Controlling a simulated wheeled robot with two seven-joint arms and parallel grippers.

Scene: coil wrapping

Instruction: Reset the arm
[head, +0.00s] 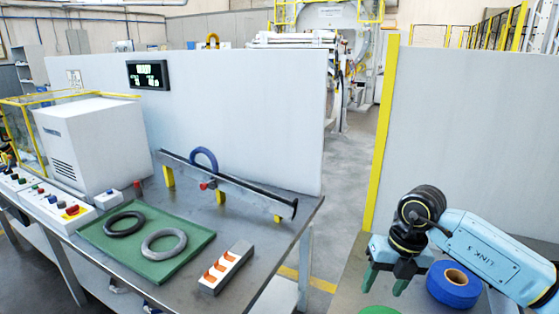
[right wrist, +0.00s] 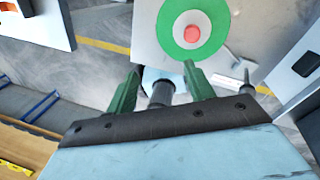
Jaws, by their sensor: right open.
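My right arm (head: 490,255) comes in from the right in the head view, bent, with its gripper (head: 385,284) pointing down. The green fingers are apart with nothing between them. They also show apart in the right wrist view (right wrist: 160,78). The gripper hangs to the left of a blue roll (head: 452,288) with a tan core, over or near the right-hand table; its height is hard to tell. My left arm and gripper are not in view.
A green tray (head: 190,262) on the left table holds a black ring (head: 124,224) and a grey ring (head: 164,232). A blue ring (head: 205,151) hangs at a metal rail. A green disc (right wrist: 176,32) with a red centre lies on a grey surface. A floor gap separates the tables.

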